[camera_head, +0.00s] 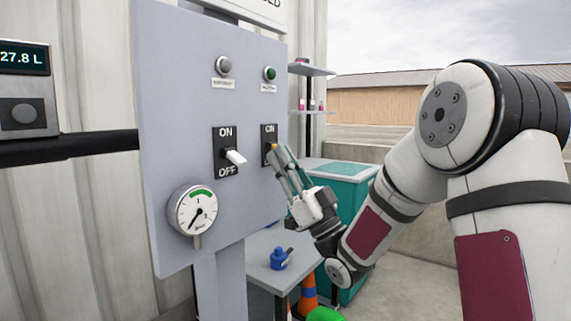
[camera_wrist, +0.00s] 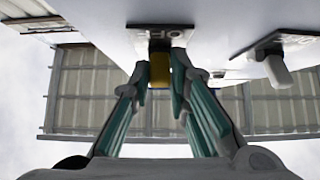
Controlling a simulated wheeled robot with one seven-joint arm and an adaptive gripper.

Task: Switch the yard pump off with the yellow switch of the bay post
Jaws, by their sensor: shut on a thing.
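The grey panel of the bay post (camera_head: 165,120) carries two switches. The yellow switch (camera_head: 274,148) is on the right plate, below its ON label; its lower part is hidden behind my fingers. My gripper (camera_head: 278,157) reaches in from the lower right and is shut on the yellow switch. In the wrist view the yellow switch (camera_wrist: 160,72) sits between the two fingertips (camera_wrist: 159,82), close to the OFF label. I cannot tell exactly which way its lever is tilted. The white switch (camera_head: 235,158) on the left plate has its lever near OFF; it also shows in the wrist view (camera_wrist: 278,70).
A green lamp (camera_head: 270,73) and a grey lamp (camera_head: 224,66) sit above the switches. A round gauge (camera_head: 195,210) is at the lower left. A display box (camera_head: 24,85) reads 27.8 L. A teal bin (camera_head: 345,205) and a table with a blue object (camera_head: 280,259) stand behind my gripper.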

